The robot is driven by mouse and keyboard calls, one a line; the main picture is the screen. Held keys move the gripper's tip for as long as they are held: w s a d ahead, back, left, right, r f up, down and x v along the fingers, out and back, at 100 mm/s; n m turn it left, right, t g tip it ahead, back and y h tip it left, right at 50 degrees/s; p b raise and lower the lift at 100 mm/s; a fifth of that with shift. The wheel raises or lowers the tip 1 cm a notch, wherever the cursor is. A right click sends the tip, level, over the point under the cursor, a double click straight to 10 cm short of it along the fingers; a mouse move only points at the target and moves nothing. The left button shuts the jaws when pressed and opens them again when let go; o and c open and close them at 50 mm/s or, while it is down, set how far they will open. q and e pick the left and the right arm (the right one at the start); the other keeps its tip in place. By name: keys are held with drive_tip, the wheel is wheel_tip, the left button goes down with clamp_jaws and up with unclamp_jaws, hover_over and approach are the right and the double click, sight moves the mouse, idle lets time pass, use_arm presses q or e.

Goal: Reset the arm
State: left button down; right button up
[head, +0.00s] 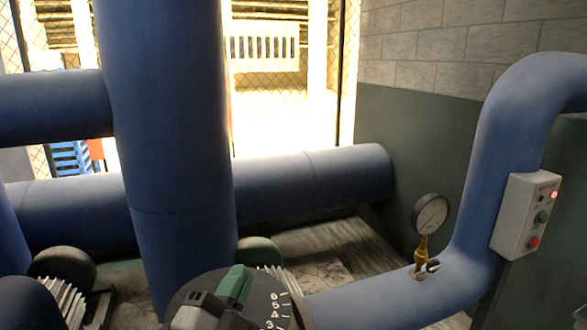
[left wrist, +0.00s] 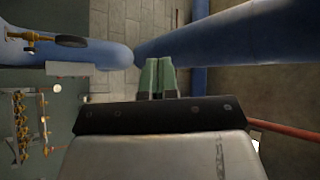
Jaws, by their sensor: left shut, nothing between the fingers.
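My left gripper (head: 236,284) shows at the bottom of the head view, with green fingers and grey and black parts behind them. In the left wrist view its two green fingers (left wrist: 158,77) are side by side, shut and empty. In the head view the gripper overlaps a dark round dial (head: 277,308) with white numbers; I cannot tell whether they touch. Most of my left arm is out of the head view. My right gripper is in neither view.
Thick blue pipes (head: 170,150) fill the left and middle. At right, a curved blue pipe (head: 400,300) carries a pressure gauge (head: 430,213) and a control box (head: 525,215) with a lit red lamp. The left wrist view shows brass valve fittings (left wrist: 22,125) at left.

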use_arm(q)
drive_tip(key=s+a+f+n+g+y, duration=0.1)
drive_tip(key=a+f+n+g+y, duration=0.15)
drive_tip(key=f, duration=0.45)
drive_tip(key=a+f+n+g+y, duration=0.2)
drive_tip(key=f+n+g+y, duration=0.15)
drive_tip(key=f, duration=0.25)
drive_tip(key=s+a+f+n+g+y, duration=0.1)
drive_tip(key=s+a+f+n+g, duration=0.4)
drive_tip(key=s+f, duration=0.5)
drive_tip(key=s+a+f+n+g+y, duration=0.1)
drive_tip(key=s+a+f+n+g, duration=0.2)
drive_tip(key=s+f+g, duration=0.6)
wheel_tip(320, 180, down, 29)
drive_tip(key=s+t+b, duration=0.1)
drive_tip(key=s+b, duration=0.1)
drive_tip(key=b, duration=0.1)
drive_tip(key=s+a+f+g+b, duration=0.1)
drive_tip(key=s+a+f+b, duration=0.1)
drive_tip(key=s+f, duration=1.4)
wheel_tip(320, 180, down, 2)
drive_tip(key=shift+a+f+m, duration=0.25)
drive_tip(key=shift+a+m, duration=0.15)
drive_tip(key=shift+a, duration=0.15)
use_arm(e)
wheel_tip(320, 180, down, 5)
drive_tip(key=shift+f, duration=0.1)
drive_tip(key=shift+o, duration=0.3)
